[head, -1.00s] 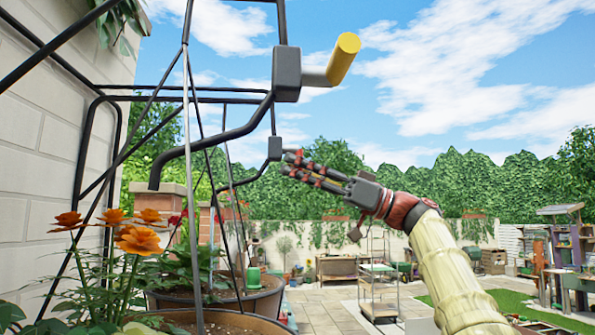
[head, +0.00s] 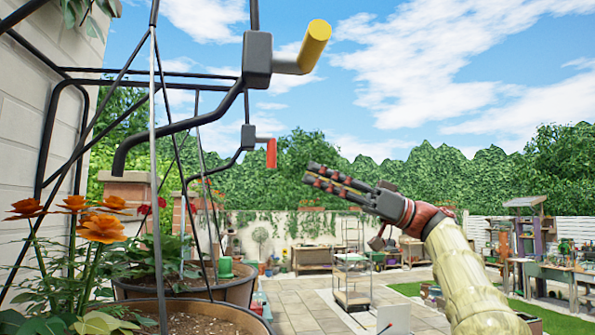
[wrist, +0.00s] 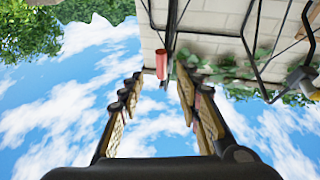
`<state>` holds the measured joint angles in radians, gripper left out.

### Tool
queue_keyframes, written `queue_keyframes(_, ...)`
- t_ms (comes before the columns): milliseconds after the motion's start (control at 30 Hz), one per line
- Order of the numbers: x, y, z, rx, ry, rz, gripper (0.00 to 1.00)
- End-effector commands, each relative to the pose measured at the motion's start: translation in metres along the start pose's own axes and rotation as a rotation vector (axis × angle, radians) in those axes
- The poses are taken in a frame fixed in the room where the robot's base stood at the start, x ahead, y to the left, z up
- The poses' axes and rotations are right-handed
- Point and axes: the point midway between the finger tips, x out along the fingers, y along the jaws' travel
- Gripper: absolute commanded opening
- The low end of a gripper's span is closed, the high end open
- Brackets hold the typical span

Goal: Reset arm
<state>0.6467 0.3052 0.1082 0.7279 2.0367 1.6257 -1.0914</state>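My gripper (head: 313,175) is in the middle of the head view, raised in the air and reaching left. In the wrist view its two fingers stand apart with nothing between them, so it is open and empty. A red handle (head: 271,153) hangs from a dark crank box (head: 248,137) just left of the fingertips, with a gap of sky and trees between in the picture. The red handle (wrist: 161,64) also shows beyond the fingers in the wrist view. A yellow handle (head: 315,45) on another dark box (head: 257,58) is nearer and higher.
Black bent rods and a grey pole (head: 153,180) stand at the left before a pale block wall (head: 22,130). Orange flowers (head: 103,228) and large soil-filled pots (head: 190,318) are below. A shelf cart (head: 352,280) stands on open paving. Right of my arm is clear air.

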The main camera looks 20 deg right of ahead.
Motion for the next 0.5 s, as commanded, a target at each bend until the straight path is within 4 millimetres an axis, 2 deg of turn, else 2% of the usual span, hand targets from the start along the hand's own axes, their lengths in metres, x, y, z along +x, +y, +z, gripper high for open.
queue_keyframes(167,-0.0123,0.0001,0.0002,0.0,0.0,0.0,0.34)
queue_keyframes(500,-0.0132,0.0001,0.0002,0.0,0.0,0.0,0.34)
